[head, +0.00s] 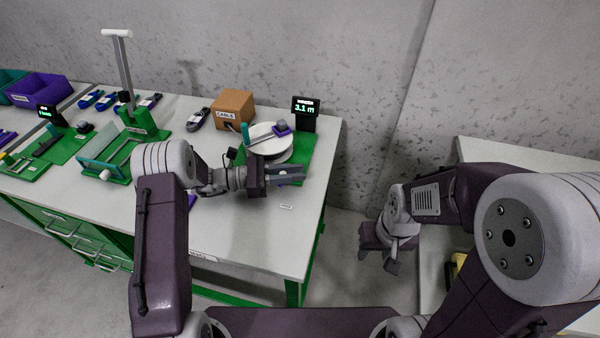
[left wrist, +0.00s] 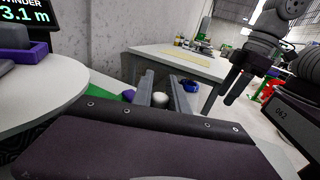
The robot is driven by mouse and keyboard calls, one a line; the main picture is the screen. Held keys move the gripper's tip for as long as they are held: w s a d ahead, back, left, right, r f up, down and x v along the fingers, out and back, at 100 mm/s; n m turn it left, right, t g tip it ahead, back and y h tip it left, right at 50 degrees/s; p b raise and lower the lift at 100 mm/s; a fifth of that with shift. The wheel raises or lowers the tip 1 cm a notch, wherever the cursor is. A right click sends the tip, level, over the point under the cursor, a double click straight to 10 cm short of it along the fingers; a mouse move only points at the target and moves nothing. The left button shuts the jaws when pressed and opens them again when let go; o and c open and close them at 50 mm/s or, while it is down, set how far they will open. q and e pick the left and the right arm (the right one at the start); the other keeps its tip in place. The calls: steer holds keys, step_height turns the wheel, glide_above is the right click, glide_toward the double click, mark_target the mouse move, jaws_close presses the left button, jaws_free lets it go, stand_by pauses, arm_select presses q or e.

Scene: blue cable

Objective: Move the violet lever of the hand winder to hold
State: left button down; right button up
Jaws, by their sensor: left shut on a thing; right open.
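The hand winder stands at the right end of the bench, with a white disc (head: 262,143) on a green base (head: 301,150). A violet block (head: 282,128) sits on the disc. My left gripper (head: 291,174) is at the winder's front right, shut on the violet lever. In the left wrist view, a pale round end (left wrist: 160,99) shows between its fingers and a violet part (left wrist: 128,95) beside them. The fingers hide most of the lever, so its setting cannot be read. My right gripper (head: 378,247) is open and empty, right of the bench.
A display (head: 305,108) reading 3.1 m stands behind the winder. A cardboard box (head: 233,105) and a coiled cable (head: 198,119) are to its left. Green fixtures (head: 146,122) fill the bench further left. The front right bench top is mostly clear.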

arm_select(q)
steer(key=c, duration=1.3)
jaws_free()
steer(key=shift+a, duration=0.1)
steer(key=a, duration=0.6)
steer(key=s+a, duration=0.1)
steer(key=a, duration=0.1)
steer(key=shift+a, duration=0.4)
